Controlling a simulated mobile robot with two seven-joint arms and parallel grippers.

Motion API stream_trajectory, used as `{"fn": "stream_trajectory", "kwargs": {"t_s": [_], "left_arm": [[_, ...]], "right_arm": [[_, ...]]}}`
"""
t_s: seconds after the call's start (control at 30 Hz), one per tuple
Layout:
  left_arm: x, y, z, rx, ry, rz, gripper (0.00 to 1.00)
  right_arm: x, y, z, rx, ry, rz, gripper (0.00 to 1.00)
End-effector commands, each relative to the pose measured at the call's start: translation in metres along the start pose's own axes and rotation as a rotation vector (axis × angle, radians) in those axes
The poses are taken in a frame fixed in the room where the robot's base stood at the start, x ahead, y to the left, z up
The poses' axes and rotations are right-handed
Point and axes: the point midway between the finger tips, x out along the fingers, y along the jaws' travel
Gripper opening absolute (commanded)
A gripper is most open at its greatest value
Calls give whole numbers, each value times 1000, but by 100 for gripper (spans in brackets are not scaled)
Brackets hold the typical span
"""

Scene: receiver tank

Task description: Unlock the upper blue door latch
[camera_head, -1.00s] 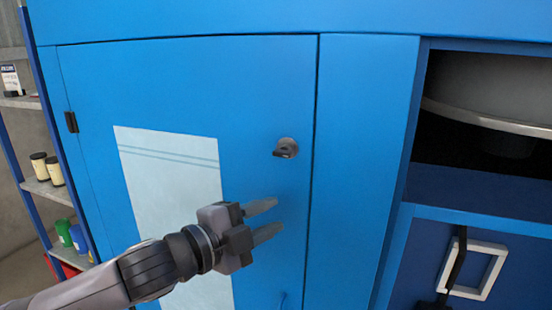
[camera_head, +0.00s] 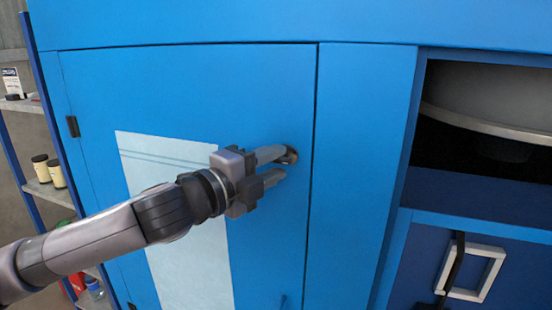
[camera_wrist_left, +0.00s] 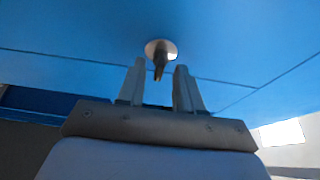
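The blue door (camera_head: 250,90) is shut. Its upper latch, a small knob on a round base (camera_head: 290,154), sits near the door's right edge, mostly hidden behind my fingers in the head view. In the left wrist view the latch (camera_wrist_left: 160,56) shows a round light plate with a dark lever pointing down between the fingertips. My left gripper (camera_head: 277,164) is open, its fingers at the latch; in the wrist view the gripper (camera_wrist_left: 159,78) has a gap on both sides of the lever. Contact cannot be told. My right gripper is not in view.
A pale panel (camera_head: 170,165) is on the door's face and a black hinge (camera_head: 72,126) on its left edge. Shelves with jars (camera_head: 48,170) stand at left. An open bay with a grey tank (camera_head: 490,95) and a white square handle (camera_head: 473,272) are at right.

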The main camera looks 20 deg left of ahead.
Motion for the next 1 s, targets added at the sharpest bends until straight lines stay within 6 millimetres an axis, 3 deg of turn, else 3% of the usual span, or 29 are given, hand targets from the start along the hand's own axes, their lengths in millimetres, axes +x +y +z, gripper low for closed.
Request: {"fn": "stream_trajectory", "kwargs": {"t_s": [0.17, 0.47, 0.57, 0.6, 1.0], "left_arm": [[11, 0, 0, 0, 1, 1, 35], [13, 1, -1, 1, 1, 1, 35], [13, 1, 0, 1, 1, 1, 3], [13, 1, 0, 1, 1, 1, 0], [13, 3, 0, -51, 0, -21, 0]], "right_arm": [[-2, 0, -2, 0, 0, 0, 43], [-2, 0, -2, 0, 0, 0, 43], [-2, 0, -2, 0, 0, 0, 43], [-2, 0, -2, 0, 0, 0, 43], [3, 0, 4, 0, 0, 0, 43]]}}
